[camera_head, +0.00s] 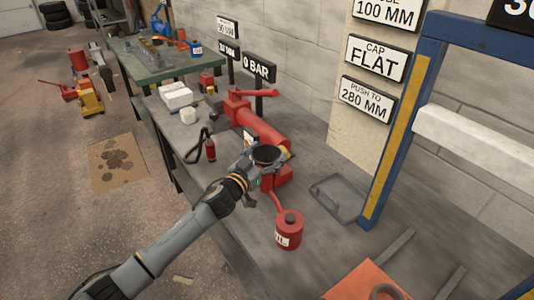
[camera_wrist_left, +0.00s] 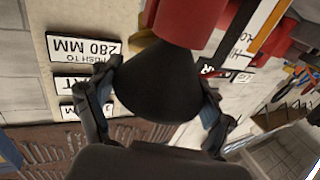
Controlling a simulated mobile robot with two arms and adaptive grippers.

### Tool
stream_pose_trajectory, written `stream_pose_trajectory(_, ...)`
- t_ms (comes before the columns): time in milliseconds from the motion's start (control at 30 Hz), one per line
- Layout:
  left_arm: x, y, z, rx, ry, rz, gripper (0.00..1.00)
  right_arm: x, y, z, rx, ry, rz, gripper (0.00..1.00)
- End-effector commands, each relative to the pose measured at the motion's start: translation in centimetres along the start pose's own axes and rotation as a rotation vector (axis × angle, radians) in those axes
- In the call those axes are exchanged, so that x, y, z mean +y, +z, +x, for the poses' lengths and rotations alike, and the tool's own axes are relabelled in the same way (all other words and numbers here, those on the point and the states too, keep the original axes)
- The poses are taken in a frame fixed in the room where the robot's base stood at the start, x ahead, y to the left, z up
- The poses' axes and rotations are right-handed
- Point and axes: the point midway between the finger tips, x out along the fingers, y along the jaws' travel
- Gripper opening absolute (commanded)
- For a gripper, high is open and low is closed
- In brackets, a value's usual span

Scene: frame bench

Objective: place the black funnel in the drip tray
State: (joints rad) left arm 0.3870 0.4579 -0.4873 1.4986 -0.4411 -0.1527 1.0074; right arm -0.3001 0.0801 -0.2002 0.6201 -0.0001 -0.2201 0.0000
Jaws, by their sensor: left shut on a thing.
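The black funnel (camera_head: 267,154) is held in my left gripper (camera_head: 262,160), above the bench and in front of the red cylinder. In the left wrist view the funnel (camera_wrist_left: 160,82) fills the space between the two fingers of the left gripper (camera_wrist_left: 155,100), which is shut on it. The grey drip tray (camera_head: 338,199) lies on the bench to the right of the gripper, beside the blue and yellow frame post. It looks empty. My right gripper does not show.
A red oil can (camera_head: 289,230) with a spout stands on the bench in front of the tray. A red jack-like tool (camera_head: 258,125) lies behind the funnel. The blue frame post (camera_head: 400,130) rises at the right. A small red bottle (camera_head: 210,150) stands near the left edge.

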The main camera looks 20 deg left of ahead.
Motion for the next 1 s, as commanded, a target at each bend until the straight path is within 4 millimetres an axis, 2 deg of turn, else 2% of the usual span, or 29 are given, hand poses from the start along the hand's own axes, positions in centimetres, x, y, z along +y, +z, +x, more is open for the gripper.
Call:
stream_pose_trajectory(67, 0.0, 0.4, 0.0, 0.000, 0.000, 0.000, 0.44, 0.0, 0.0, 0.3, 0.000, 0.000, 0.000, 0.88)
stream_pose_trajectory(100, 0.0, 0.3, 0.0, 0.000, 0.000, 0.000, 0.87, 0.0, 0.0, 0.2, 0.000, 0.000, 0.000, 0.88)
stream_pose_trajectory(167, 0.0, 0.2, 0.0, 0.000, 0.000, 0.000, 0.99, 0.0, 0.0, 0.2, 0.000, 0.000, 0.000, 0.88)
stream_pose_trajectory(533, 0.0, 0.2, 0.0, 0.000, 0.000, 0.000, 1.00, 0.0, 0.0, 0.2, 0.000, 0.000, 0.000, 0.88)
stream_pose_trajectory(667, -0.1, 0.5, 0.0, 0.000, 0.000, 0.002, 1.00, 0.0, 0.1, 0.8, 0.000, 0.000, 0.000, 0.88)
stream_pose_trajectory(767, 0.0, 0.3, -1.2, -0.004, 0.000, -0.002, 1.00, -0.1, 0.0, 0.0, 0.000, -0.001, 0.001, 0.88)
stream_pose_trajectory(1000, 0.5, 0.8, -5.5, -0.004, 0.000, -0.004, 1.00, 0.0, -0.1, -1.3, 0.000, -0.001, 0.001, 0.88)
